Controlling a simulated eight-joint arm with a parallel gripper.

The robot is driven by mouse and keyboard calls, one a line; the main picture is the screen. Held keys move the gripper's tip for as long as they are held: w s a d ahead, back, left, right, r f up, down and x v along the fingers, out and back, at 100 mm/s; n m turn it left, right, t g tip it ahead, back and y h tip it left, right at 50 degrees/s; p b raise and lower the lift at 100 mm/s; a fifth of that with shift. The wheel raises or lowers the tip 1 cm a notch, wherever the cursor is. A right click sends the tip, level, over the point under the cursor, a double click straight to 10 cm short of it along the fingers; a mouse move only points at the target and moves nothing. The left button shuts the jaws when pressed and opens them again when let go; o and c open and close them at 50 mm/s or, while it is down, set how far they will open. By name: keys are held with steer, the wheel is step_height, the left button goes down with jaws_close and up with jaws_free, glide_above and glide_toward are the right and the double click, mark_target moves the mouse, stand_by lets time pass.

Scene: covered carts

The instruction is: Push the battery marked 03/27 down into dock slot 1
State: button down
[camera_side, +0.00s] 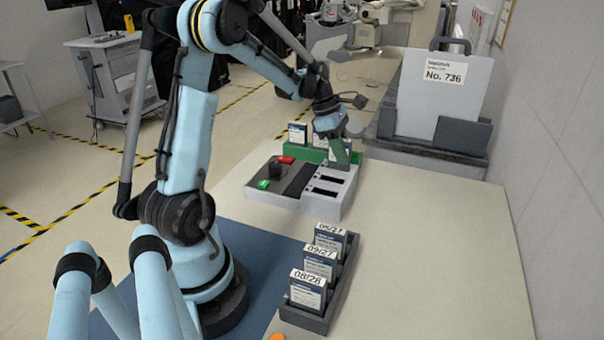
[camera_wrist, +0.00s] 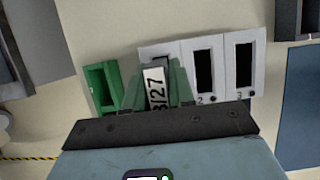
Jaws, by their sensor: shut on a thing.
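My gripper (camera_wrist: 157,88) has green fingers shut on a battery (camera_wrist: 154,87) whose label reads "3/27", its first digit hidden. In the wrist view the battery stands at the dock's left end, over the slot 1 place. How far it is in the slot I cannot tell. The dock (camera_wrist: 220,48) shows slots 2 and 3 dark and empty beside it. In the side view my gripper (camera_side: 340,152) is at the dock's far end, and the dock (camera_side: 325,208) is a grey box with a red and a green button. The held battery is mostly hidden there by the fingers.
A green rack (camera_side: 372,157) stands behind the dock, with a battery (camera_side: 297,134) in it. A dark rack (camera_side: 335,297) in front holds batteries marked 05/27, 09/27 and 08/28. A grey case marked No. 736 (camera_side: 440,95) stands at the back right. The table's right side is clear.

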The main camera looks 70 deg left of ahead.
steer(key=shift+f, duration=0.85)
steer(key=c, duration=0.9)
jaws_free()
steer(key=v, duration=1.2)
steer(key=shift+d, duration=0.1)
steer(key=s+d+f+m+t+y, duration=0.1)
steer(key=s+d+m, duration=0.1)
steer(key=d+m, duration=0.6)
steer(key=s+d+f+m+t+y, duration=0.1)
steer(key=s+d+m, duration=0.1)
steer(key=d+m, duration=0.6)
steer(key=s+d+f+m+t+y, duration=0.1)
steer(key=s+d+m+t, duration=0.1)
steer(key=d+m, duration=0.6)
steer(key=shift+d+f+m, duration=0.1)
steer(key=shift+m, duration=1.4)
